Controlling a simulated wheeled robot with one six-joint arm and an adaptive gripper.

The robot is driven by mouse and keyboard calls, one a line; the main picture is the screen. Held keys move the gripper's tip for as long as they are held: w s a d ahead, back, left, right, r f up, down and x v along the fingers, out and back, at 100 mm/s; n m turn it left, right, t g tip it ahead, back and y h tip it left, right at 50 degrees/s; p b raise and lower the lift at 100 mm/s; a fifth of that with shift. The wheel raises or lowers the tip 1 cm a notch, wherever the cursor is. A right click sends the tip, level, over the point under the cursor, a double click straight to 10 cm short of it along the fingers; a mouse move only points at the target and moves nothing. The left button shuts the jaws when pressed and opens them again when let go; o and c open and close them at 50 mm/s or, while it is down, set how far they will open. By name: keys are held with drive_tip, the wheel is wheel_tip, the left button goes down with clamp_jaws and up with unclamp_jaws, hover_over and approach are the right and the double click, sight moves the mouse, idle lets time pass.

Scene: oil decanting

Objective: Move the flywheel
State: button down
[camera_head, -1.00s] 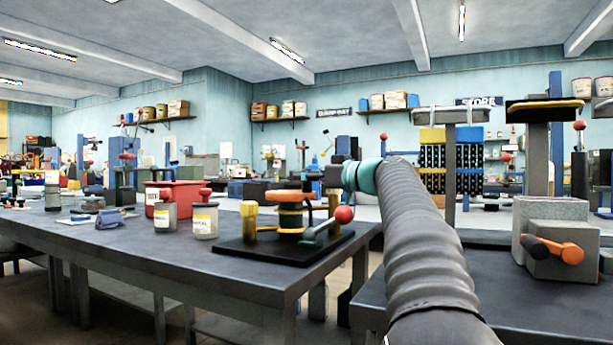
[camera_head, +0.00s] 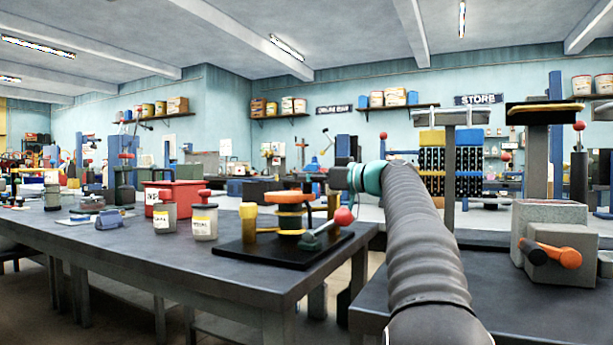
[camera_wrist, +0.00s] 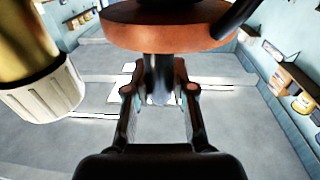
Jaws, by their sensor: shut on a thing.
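The flywheel (camera_head: 290,197), an orange disc, sits on top of a small machine on a black base plate (camera_head: 245,247) on the left bench. In the wrist view its rim (camera_wrist: 165,28) spans the top, above a dark central post. My gripper (camera_head: 338,180) is at the right of the machine, near the flywheel and partly hidden by my arm. In the wrist view the fingers (camera_wrist: 160,92) stand on both sides of the post, closed on the flywheel; the contact itself is hard to see. A gold post with a ribbed pale collar (camera_wrist: 42,92) is close at the left.
A lever with a red ball (camera_head: 344,216) stands at the machine's right, and a yellow post (camera_head: 248,222) at its left. Labelled jars (camera_head: 204,222) and a red box (camera_head: 180,194) stand farther left.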

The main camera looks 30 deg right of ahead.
drive_tip(key=c, duration=1)
unclamp_jaws()
drive_tip(key=shift+o, duration=0.2)
drive_tip(key=v, duration=1.2)
